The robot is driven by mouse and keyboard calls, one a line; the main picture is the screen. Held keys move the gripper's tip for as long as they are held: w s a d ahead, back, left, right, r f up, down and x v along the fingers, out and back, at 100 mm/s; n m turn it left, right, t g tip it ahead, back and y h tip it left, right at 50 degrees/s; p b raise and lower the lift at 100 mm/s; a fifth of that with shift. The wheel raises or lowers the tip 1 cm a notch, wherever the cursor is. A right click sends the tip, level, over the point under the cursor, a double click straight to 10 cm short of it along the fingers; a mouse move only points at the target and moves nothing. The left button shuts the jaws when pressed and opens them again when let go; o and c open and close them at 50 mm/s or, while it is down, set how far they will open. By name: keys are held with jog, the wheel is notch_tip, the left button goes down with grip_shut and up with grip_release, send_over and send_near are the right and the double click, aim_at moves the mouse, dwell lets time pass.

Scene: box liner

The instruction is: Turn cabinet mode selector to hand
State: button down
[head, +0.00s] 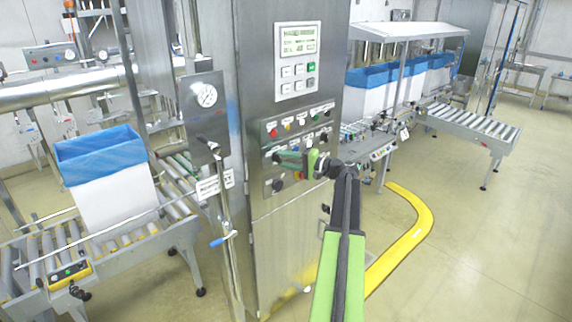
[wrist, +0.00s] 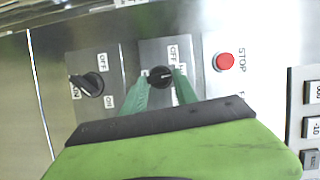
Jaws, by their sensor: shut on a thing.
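The cabinet mode selector appears to be the small black knob (wrist: 160,77) on a grey plate in the wrist view. Its plate reads OFF near the knob; the other lettering is partly covered by a finger. My gripper (wrist: 161,82) has its two green fingers on either side of this knob, shut on it. The knob's white pointer mark is small, and I cannot tell its exact setting. In the head view my gripper (head: 284,156) reaches from the right to the left part of the cabinet's control panel (head: 262,133), and its fingers largely hide the knob.
A second black rotary switch (wrist: 87,85) with OFF and ON labels is beside it. A red STOP button (wrist: 224,62) is on the other side. A display (head: 298,41) with keys is above the panel. A pipe with a gauge (head: 207,96) stands left of the cabinet.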

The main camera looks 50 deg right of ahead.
jog(key=shift+f+m+b, duration=0.1)
jog(key=shift+m+b, duration=0.25)
jog(key=shift+m, duration=0.15)
jog(key=c, duration=1)
grip_release()
jog(key=shift+o, duration=0.2)
jog(key=shift+s, duration=0.1)
jog(key=v, duration=1.7)
jog(key=shift+d+f, duration=0.15)
jog(key=shift+f, duration=0.05)
jog(key=shift+s, duration=0.1)
